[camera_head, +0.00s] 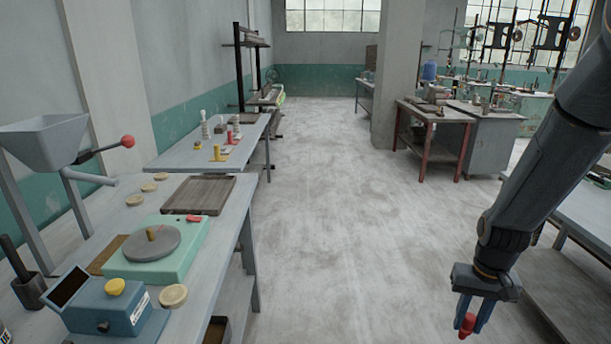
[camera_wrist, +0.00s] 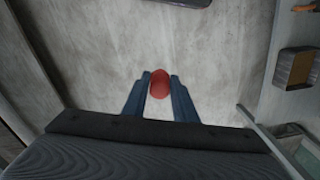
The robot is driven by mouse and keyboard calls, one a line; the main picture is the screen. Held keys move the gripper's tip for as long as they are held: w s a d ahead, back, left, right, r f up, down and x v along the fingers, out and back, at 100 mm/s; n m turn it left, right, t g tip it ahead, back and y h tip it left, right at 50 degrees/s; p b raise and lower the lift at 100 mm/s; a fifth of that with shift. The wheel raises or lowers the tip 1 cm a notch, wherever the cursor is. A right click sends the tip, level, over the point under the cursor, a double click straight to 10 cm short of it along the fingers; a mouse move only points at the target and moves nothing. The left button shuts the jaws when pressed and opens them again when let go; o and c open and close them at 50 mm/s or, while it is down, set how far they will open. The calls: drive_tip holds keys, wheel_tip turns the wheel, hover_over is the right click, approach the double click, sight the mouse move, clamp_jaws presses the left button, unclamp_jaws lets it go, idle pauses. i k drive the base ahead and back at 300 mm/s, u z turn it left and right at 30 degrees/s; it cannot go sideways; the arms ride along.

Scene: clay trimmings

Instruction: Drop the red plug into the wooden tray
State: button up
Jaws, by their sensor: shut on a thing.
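The red plug (camera_head: 467,325) is between the blue fingers of my gripper (camera_head: 471,316), at the lower right of the head view. My gripper is shut on it and holds it above the floor, clear of the benches. In the wrist view the plug (camera_wrist: 160,84) shows between the two fingertips; the fingers hide its sides. The wooden tray (camera_head: 198,194) is a shallow dark brown tray on the left bench, behind the green wheel machine. It looks empty. My gripper is far to the right of it and nearer the camera.
The left bench (camera_head: 203,262) holds a green base with a grey disc (camera_head: 153,243), a blue box (camera_head: 113,308), a hopper (camera_head: 48,140) and pale discs. A small red piece (camera_head: 193,218) lies on the green base. Open floor (camera_head: 330,220) separates the benches.

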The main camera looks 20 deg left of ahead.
sight(207, 193)
drive_tip(key=u, duration=0.2)
drive_tip(key=i, duration=1.15)
drive_tip(key=u, duration=1.1)
drive_tip(key=i, duration=0.65)
drive_tip(key=u, duration=0.6)
